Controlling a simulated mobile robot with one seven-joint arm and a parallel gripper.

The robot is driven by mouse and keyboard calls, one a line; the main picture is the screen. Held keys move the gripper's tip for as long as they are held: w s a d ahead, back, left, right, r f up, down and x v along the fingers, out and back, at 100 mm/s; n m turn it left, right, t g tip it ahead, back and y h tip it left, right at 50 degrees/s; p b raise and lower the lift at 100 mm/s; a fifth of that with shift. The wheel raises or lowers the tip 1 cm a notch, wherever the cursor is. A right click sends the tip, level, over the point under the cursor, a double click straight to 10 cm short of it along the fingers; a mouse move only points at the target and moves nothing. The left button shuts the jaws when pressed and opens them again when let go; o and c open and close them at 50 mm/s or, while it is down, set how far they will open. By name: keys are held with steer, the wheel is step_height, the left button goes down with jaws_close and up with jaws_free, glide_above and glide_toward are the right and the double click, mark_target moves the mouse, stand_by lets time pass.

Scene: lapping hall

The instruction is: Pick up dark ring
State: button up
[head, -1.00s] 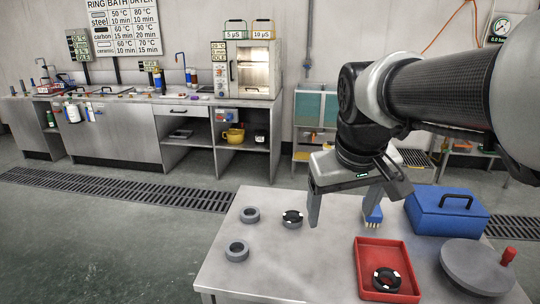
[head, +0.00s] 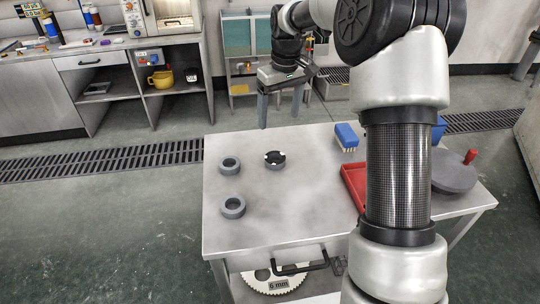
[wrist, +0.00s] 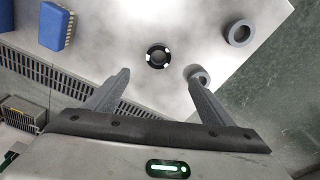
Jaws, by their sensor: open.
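A dark ring (head: 275,165) with white marks lies flat on the grey metal table (head: 290,215), toward its far left. In the wrist view the dark ring (wrist: 158,67) is ahead of the fingertips, roughly centred between them. My gripper (head: 280,122) is open and empty, above and beyond the table's far edge. It also shows in the wrist view (wrist: 158,70), with its fingers spread wide. Two plain grey rings, one farther (head: 230,173) and one nearer (head: 232,213), lie left of the dark ring. In the wrist view my right finger partly covers one grey ring.
A blue brush (head: 346,136) lies near the far edge. A red tray (head: 352,186) is mostly hidden behind my arm, its contents unseen. A round grey plate (head: 452,178) with a red knob sits at the right. The front middle of the table is clear.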

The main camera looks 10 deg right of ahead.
steer(key=b, duration=0.2)
glide_above(276, 155)
steer(key=s, duration=0.3)
steer(key=f, duration=1.2)
steer(key=shift+a+f, duration=0.25)
steer(key=shift+a, duration=0.1)
steer(key=f, duration=0.2)
steer(key=w+f+b, duration=0.1)
steer(key=f, duration=0.2)
steer(key=shift+r, duration=0.1)
steer(key=c, duration=1.2)
